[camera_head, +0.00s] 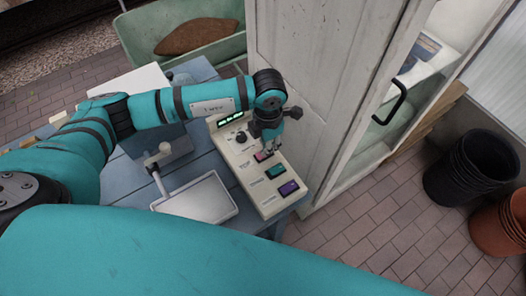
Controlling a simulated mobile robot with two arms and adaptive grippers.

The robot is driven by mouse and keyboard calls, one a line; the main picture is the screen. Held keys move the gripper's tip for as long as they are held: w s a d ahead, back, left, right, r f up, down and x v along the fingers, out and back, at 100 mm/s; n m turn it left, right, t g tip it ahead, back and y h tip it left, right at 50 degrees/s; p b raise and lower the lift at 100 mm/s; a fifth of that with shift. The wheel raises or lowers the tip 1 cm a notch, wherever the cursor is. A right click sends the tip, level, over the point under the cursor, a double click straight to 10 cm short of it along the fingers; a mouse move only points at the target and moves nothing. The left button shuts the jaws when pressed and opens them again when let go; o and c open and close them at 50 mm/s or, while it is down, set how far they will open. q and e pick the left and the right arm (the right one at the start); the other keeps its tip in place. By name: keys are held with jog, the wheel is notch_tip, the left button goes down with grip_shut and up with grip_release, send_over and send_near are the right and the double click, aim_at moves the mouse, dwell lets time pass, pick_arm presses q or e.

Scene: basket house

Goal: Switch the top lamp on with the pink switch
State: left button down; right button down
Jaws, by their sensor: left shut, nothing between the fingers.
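A cream control box (245,178) lies on the blue table, with a green lit display (231,118) and a black knob (241,137) at its far end. Below the knob is the pink switch (261,157), partly behind my gripper's fingertips. A teal switch (275,172) and a purple switch (289,188) follow towards the near end. My left gripper (269,148) is shut and empty, pointing down just over or at the pink switch. I cannot tell whether it touches. I cannot make out the top lamp. My right gripper is not in view.
A white tray-like panel (200,198) with a stalk lies left of the box on the table (140,179). A white cabinet (300,60) with a black handle (390,103) stands close on the right. Black pots (470,170) stand on the brick floor at far right.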

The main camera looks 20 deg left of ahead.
pick_arm(q)
jog(key=shift+f, duration=0.3)
jog(key=shift+r, duration=0.1)
jog(key=shift+r+p, duration=0.5)
jog(key=shift+r, duration=0.4)
jog(key=shift+r+p, duration=1.3)
jog(key=shift+r, duration=1.25)
